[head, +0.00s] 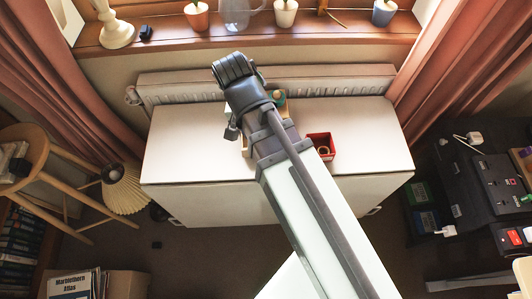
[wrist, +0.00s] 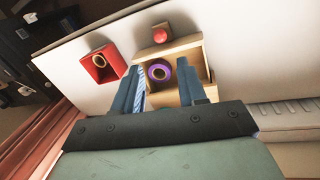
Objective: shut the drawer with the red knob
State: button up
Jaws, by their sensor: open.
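In the wrist view, a small light-wood drawer unit (wrist: 200,52) stands on the white top. Its red knob (wrist: 160,34) sits at the upper end of the wood, beyond my fingertips. A wooden compartment shows open below the knob, with a purple ring-shaped thing (wrist: 158,73) in it. My gripper (wrist: 158,67) is open, its two blue-grey fingers spread over the compartment; nothing is held. I cannot tell whether they touch the wood. In the head view my arm covers most of the unit, and the knob and fingers are hidden.
A red open box (head: 321,141) with a ring-shaped thing stands beside the unit; it also shows in the wrist view (wrist: 92,70). The white cabinet top (head: 375,130) is clear at right and left. A radiator (head: 330,83) runs behind it, below the windowsill.

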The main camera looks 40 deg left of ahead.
jog(key=shift+w+d+f, duration=0.25)
jog(key=shift+d+f, duration=0.1)
jog(key=shift+f, duration=1.85)
jog(key=shift+w+d+f, duration=0.3)
jog(key=shift+f, duration=1.85)
jog(key=shift+w+d+f, duration=0.25)
jog(key=shift+d+f, duration=0.1)
jog(key=shift+f, duration=1.85)
jog(key=shift+c, duration=0.2)
grip_shut()
